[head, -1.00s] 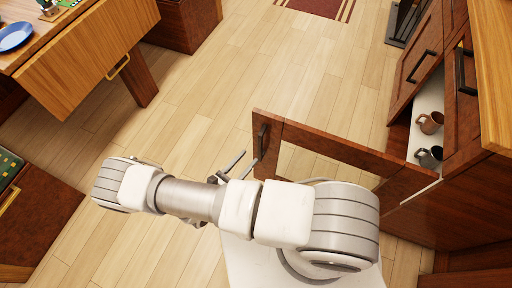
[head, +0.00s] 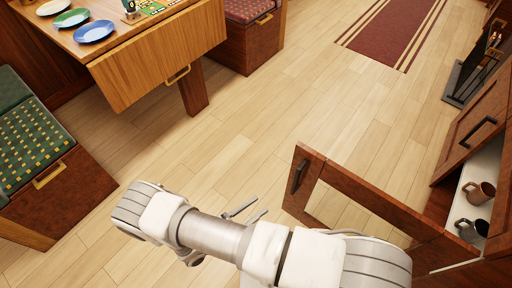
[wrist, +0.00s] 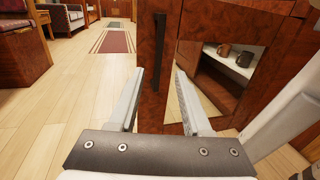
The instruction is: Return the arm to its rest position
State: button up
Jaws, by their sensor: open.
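My arm reaches across the bottom of the head view, folded, with white and grey links. My gripper (head: 243,210) shows partly behind the arm, its two fingers pointing up and right. In the wrist view my gripper (wrist: 160,100) is open, with nothing between its fingers. Beyond the fingers is the open cabinet door (wrist: 158,50) with a dark vertical handle (wrist: 159,45). In the head view this wooden-framed door (head: 370,207) stands just right of my gripper; I cannot tell the exact gap.
A brown mug (head: 480,193) and a dark mug (head: 472,229) stand on the white shelf inside the cabinet at right. A table (head: 150,68) with plates is at upper left, a green bench (head: 40,140) at left. The wood floor (head: 240,140) between is clear.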

jog(key=w+d+r+m+g+y, duration=0.25)
jog(key=r+m+g, duration=0.4)
jog(key=r, duration=0.65)
jog(key=w+d+r+m+g+y, duration=0.1)
jog(key=w+r+m+g+y, duration=0.3)
jog(key=r+m, duration=0.65)
jog(key=s+d+r+m+t+y, duration=0.2)
jog(key=s+d+r+m+y, duration=0.15)
jog(key=r, duration=0.45)
jog(key=s+d+r+m+t+y, duration=0.2)
jog(key=s+d+r, duration=0.15)
jog(key=r, duration=0.45)
jog(key=s+d+r+m+t+y, duration=0.1)
jog(key=s+d+r+m+y, duration=0.2)
jog(key=r, duration=0.4)
notch_tip(320, 180, up, 17)
jog(key=d+p, duration=0.1)
jog(key=p, duration=1.6)
jog(key=shift+w+r+h, duration=0.2)
jog(key=shift+h, duration=0.1)
